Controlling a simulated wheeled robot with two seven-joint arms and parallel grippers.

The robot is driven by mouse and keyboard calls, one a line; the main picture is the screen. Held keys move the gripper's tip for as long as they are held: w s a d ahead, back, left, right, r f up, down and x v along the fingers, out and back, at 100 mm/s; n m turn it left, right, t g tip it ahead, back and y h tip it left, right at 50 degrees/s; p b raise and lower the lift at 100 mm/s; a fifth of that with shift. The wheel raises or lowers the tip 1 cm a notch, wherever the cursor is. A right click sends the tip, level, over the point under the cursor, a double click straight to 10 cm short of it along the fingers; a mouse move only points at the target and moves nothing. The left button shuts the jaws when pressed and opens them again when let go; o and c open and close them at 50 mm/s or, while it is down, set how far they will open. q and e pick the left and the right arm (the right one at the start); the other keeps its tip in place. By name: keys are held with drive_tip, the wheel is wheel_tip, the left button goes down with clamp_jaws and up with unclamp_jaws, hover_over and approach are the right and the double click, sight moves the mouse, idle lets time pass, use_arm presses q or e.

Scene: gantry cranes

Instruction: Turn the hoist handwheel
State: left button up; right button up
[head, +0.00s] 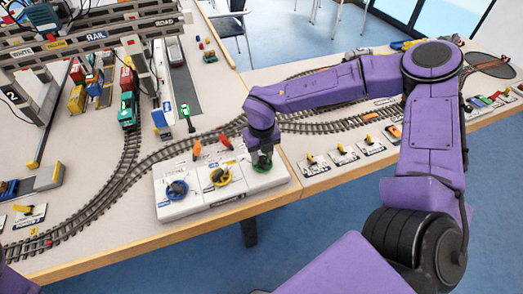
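A white control box (228,199) stands near the front edge of the table. On its top are a blue handwheel (176,189), a yellow handwheel (220,176) and a green handwheel (262,161). Their labels are too small to read, so I cannot tell which one is the hoist wheel. My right gripper (263,150) points down onto the green handwheel and hides part of it. I cannot tell whether its fingers are open or shut, or whether they touch the wheel. My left gripper is out of view.
Orange and red levers (226,142) stand at the back of the box, close to my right gripper. A railway track (128,182) curves behind the box. The gantry crane (40,85) and a train (127,108) are at upper left. Several small switches (343,153) line the right table.

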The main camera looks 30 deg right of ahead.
sight(261, 156)
wheel_tip(261, 156, up, 11)
drive_tip(key=shift+f+b, duration=0.2)
drive_tip(key=shift+b, duration=0.2)
